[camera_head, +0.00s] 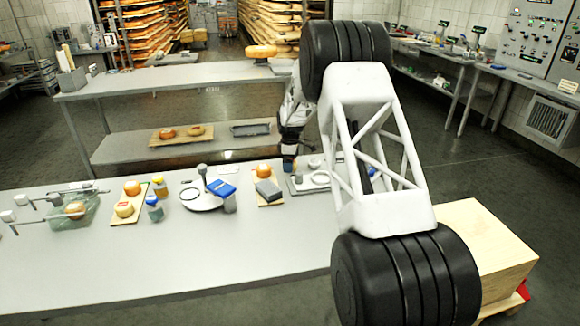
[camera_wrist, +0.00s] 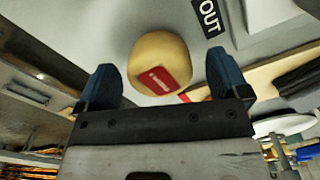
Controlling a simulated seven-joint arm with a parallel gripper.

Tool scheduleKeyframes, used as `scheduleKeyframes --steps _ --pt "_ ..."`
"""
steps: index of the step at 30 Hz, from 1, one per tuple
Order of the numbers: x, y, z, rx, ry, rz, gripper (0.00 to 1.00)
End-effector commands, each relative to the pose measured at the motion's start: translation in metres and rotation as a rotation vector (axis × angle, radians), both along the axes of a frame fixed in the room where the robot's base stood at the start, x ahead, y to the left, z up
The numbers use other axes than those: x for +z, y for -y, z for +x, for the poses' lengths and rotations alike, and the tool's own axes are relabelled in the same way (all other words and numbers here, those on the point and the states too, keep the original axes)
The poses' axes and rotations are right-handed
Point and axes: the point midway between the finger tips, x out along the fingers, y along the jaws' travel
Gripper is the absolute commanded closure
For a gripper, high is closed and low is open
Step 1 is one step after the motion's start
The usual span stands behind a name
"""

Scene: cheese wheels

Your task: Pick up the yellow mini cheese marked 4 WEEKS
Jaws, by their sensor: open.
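A yellow mini cheese (camera_wrist: 150,55) with a red label shows in the wrist view, just beyond and between the blue fingertips of my gripper (camera_wrist: 160,76). The print on its label is too small to read. My gripper is open, with one finger on each side of the cheese's lower part in the picture; I cannot tell if either touches it. In the head view my gripper (camera_head: 289,163) points down over the right part of the near table, and my arm hides part of that area. I cannot make out this cheese clearly there.
An OUT sign (camera_wrist: 208,17) lies beside the cheese. The table's front is clear.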

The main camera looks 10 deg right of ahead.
Motion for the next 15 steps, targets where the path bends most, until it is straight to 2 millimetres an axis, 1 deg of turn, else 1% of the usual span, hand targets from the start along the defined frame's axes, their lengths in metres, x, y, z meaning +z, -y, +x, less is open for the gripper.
scheduleKeyframes --steps 14,15 --pt "0.0006 -0.0001 0.0001 0.0 0.001 0.0 0.07" --pt "0.0006 -0.0001 0.0001 0.0 0.001 0.0 0.13"
